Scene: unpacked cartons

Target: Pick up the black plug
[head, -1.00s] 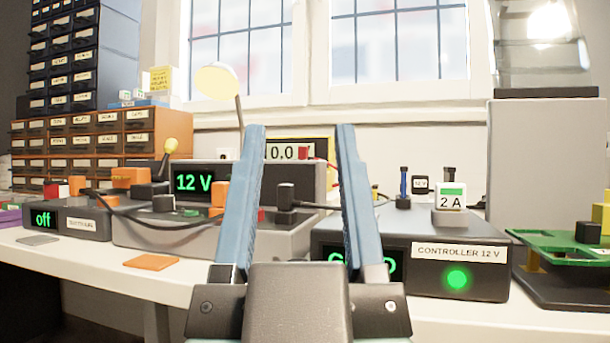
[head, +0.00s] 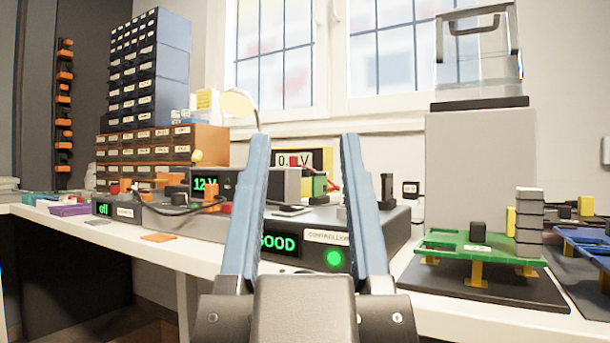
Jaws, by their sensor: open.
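My gripper (head: 305,140) is open and empty, its two blue-grey fingers pointing up in front of the bench. Several black plug-like pieces are in view, and I cannot tell which one the task means. One tall black piece (head: 387,190) stands upright on the right of the controller box (head: 372,238), just right of my right finger. A small black block (head: 477,231) sits on the green board (head: 450,242) further right.
The white bench (head: 200,258) runs across the view. Drawer cabinets (head: 150,70) stand at the back left. A tall grey box (head: 480,170) with a clear container on top stands behind the green board. A blue board (head: 590,245) is at the right edge. An orange card (head: 158,238) lies flat.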

